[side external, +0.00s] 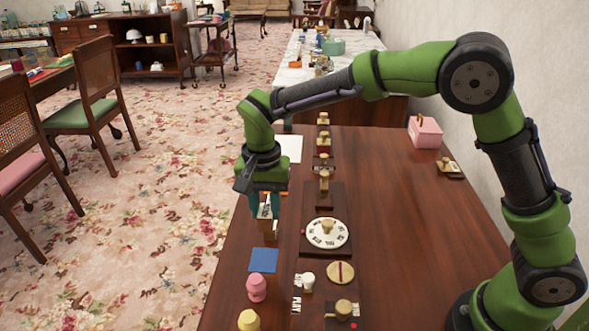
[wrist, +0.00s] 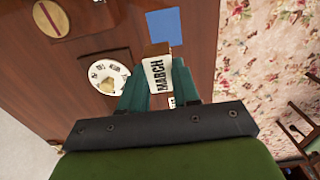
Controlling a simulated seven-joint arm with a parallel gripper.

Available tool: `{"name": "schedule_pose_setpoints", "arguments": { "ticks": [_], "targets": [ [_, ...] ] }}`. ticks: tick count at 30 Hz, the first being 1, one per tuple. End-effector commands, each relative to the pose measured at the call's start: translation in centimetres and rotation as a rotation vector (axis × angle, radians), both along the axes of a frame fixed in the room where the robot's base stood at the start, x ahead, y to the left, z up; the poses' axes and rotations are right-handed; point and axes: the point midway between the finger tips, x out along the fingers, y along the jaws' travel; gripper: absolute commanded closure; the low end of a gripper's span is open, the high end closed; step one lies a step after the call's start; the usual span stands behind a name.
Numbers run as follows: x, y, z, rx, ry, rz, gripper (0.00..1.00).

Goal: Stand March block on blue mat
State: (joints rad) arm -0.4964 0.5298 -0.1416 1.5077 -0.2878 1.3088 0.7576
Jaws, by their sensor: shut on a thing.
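The March block (side external: 270,229) is a tan wooden block with a white face. In the wrist view that face reads MARCH (wrist: 158,73). My gripper (side external: 265,207) is shut on the block, with teal fingers on either side of it; the gripper also shows in the wrist view (wrist: 158,78). The block hangs roughly upright below the fingers in the side view. The blue mat (side external: 263,260) is a bare flat square just in front of the block, and it shows past the block in the wrist view (wrist: 161,25). I cannot tell the block's exact height above the table.
A white dial (side external: 328,240) on a dark base stands right of the block. A pink egg-shaped piece (side external: 256,288) and a yellow one (side external: 249,320) stand in front of the mat. A striped round disc (side external: 340,272) is to the right. The table's left edge is close to the mat.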

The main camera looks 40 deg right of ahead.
Motion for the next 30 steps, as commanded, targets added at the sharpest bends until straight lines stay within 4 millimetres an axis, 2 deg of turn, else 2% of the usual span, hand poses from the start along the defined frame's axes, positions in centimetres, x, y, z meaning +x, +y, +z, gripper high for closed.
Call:
{"name": "schedule_pose_setpoints", "arguments": {
  "ticks": [4, 9, 16, 21, 24, 30],
  "targets": [
    [0.1, 1.4, -1.0, -0.001, 0.004, 0.001, 0.98],
    [0.1, 1.4, -4.2, -0.001, 0.005, -0.001, 0.98],
    [0.2, 1.4, -6.7, 0.001, 0.002, 0.0, 0.98],
    [0.1, 1.3, -9.2, 0.0, 0.003, -0.001, 0.98],
    [0.2, 1.4, -9.8, 0.001, 0.0, -0.001, 0.98],
    [0.2, 1.4, -9.9, 0.002, -0.001, -0.001, 0.98]
  ]
}}
